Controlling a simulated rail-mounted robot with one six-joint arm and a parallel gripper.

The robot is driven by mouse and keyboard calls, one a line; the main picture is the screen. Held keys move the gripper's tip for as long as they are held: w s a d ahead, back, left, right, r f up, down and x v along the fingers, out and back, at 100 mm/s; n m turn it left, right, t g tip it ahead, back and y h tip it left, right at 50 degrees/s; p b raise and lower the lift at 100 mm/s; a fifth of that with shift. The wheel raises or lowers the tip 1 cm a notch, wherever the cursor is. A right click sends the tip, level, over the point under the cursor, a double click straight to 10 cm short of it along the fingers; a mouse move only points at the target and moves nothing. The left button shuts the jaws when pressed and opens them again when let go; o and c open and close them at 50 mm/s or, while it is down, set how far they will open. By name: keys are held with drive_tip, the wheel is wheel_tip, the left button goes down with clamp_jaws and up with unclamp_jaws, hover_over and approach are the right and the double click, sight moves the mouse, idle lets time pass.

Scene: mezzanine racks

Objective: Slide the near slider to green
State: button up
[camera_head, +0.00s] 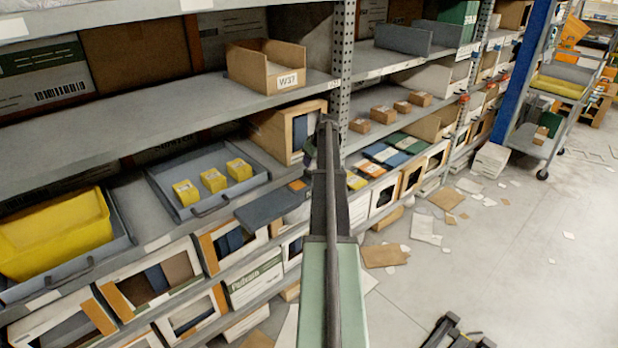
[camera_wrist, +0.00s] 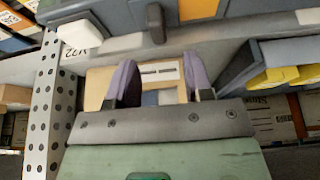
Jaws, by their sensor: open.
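I cannot identify the near slider or a green end mark for certain in either view. In the wrist view my gripper (camera_wrist: 157,62) shows two purple-grey fingers, set apart with nothing held between them. Behind the gap is a tan box (camera_wrist: 97,82) with a white label. Above the fingers, a dark upright knob (camera_wrist: 155,22) stands out against a blue-grey part; I cannot tell whether it is a slider.
A rack post (camera_head: 344,60) rises beside the arm's far end. A grey tray (camera_head: 160,187) holds yellow boxes. A blue-grey slab (camera_head: 268,208) juts out left of my arm. A yellow bin (camera_head: 55,240) sits lower left. Papers litter the open floor (camera_head: 540,260) at right.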

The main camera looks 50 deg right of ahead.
sight(309, 171)
drive_tip(key=b+x, duration=0.5)
drive_tip(key=x, duration=0.2)
drive_tip(key=shift+d+f, duration=0.1)
drive_tip(key=shift+f, duration=0.25)
drive_tip(key=shift+r, duration=0.15)
clamp_jaws()
